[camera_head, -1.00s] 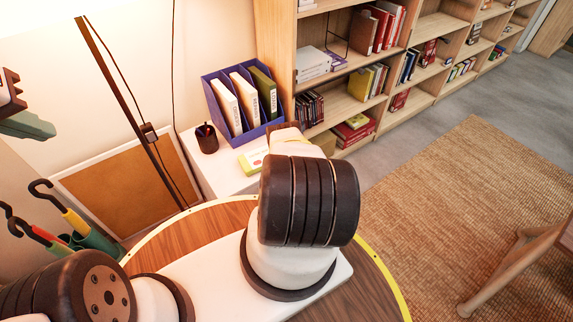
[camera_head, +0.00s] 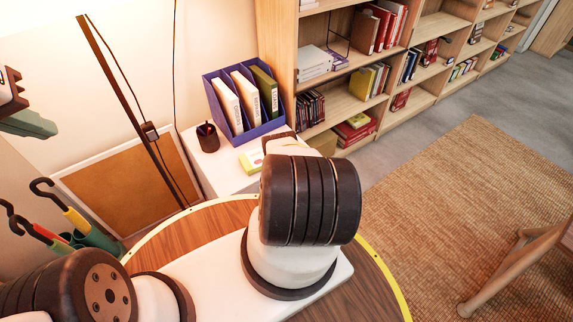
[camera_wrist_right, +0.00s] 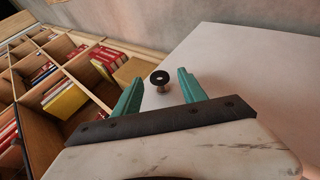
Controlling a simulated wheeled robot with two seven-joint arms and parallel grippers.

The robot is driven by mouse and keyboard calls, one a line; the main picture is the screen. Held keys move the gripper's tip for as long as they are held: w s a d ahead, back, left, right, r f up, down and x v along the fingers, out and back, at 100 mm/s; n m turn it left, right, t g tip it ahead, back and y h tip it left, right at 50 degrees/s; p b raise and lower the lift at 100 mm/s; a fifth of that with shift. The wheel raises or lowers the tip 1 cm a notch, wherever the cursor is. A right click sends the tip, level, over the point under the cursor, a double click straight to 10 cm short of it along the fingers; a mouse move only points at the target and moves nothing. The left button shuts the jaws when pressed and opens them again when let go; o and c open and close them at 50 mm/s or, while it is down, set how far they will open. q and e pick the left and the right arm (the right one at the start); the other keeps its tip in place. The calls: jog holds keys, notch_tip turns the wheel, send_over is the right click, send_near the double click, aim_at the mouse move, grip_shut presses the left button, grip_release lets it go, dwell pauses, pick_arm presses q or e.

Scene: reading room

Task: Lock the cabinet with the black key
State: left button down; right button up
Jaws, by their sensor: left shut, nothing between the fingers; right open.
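The black key (camera_wrist_right: 159,77) shows in the right wrist view as a round black head with a hole and a short metal stem below it. It stands out in front of a pale flat surface (camera_wrist_right: 245,75) that looks like part of the cabinet. My right gripper (camera_wrist_right: 160,88) is open, with its teal fingers on either side of the key and apart from it. In the head view the white cabinet (camera_head: 222,172) stands behind my right arm, which hides the right gripper, the key and any lock. My left gripper (camera_head: 28,124) is shut and empty at the left edge.
A blue file holder (camera_head: 232,128), a dark pen cup (camera_head: 208,138) and a yellow-green book (camera_head: 250,160) sit on the cabinet. Umbrellas (camera_head: 75,220) and a leaning board (camera_head: 130,185) are at the left. The rug (camera_head: 450,220) has open room.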

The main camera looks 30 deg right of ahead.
jog(key=v, duration=0.8)
jog(key=shift+c, duration=0.4)
jog(key=shift+w+d, duration=0.1)
jog(key=c, duration=0.4)
jog(key=shift+w+d+r+m+y, duration=0.2)
jog(key=shift+m+y, duration=0.1)
jog(key=shift+y, duration=0.1)
jog(key=c, duration=0.3)
jog(key=shift+d+r+m+g+y, duration=0.25)
jog(key=shift+m+g+y, duration=0.05)
jog(key=shift+g, duration=0.1)
grip_shut()
jog(key=w+d+f+m+g+y, duration=0.1)
jog(key=w+d+f+y, duration=0.2)
jog(key=f, duration=0.2)
jog(key=shift+y, duration=0.3)
